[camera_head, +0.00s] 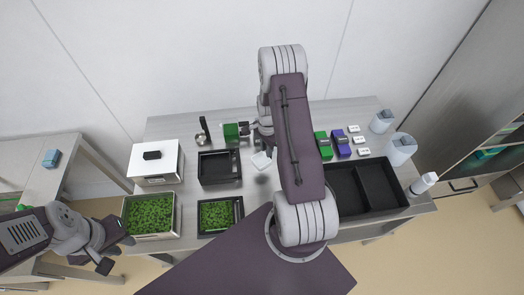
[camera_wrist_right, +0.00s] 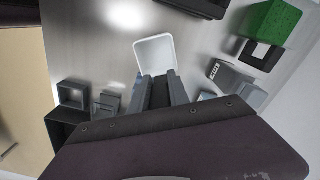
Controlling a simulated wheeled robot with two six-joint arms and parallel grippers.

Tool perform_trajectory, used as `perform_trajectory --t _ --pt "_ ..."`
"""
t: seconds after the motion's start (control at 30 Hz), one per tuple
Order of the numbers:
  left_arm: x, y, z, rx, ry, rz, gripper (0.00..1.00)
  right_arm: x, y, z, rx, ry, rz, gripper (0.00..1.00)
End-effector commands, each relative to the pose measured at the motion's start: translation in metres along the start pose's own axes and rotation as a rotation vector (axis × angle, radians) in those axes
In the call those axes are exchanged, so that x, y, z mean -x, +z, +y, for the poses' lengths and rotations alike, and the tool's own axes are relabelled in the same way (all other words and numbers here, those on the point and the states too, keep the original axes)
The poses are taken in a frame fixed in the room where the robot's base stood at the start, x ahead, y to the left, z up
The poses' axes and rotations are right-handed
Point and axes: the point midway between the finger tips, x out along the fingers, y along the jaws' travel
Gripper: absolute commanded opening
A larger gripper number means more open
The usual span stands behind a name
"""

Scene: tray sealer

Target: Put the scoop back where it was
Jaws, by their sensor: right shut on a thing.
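A white scoop (camera_wrist_right: 155,50) with a squarish bowl is between the fingers of my right gripper (camera_wrist_right: 155,88) in the right wrist view. The gripper is shut on its handle, which the fingers mostly hide. In the head view the scoop's bowl (camera_head: 261,160) shows just left of my right arm, right of the empty black tray, over the table; its height above the table is hard to tell. My right fingers are largely hidden by the arm there. My left gripper (camera_head: 115,253) is empty and open at the lower left, in front of the pan of greens.
A steel pan of greens (camera_head: 178,222), a lidded steel box (camera_head: 156,177), a black tray of greens (camera_head: 240,210) and an empty black tray (camera_head: 219,168) fill the table's left. A ladle (camera_head: 202,139) and green block (camera_head: 231,131) stand behind. A two-part black tray (camera_head: 367,188) lies right.

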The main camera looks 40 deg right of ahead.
Motion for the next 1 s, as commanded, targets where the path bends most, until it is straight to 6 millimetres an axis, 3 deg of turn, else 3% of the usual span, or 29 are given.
perform_trajectory --t 0.23,0.6,1.0 --pt "-0.012 0.001 0.0 0.0 0.0 0.0 0.27 -0.015 0.0 0.0 0.001 0.0 0.0 0.0" --pt "-0.057 0.006 -0.001 0.0 0.0 0.0 0.27 -0.07 0.0 0.0 0.001 -0.001 0.0 0.0" --pt "-0.057 0.006 -0.001 0.0 0.0 0.0 0.27 -0.073 0.0 -0.001 0.001 -0.001 0.0 0.0"
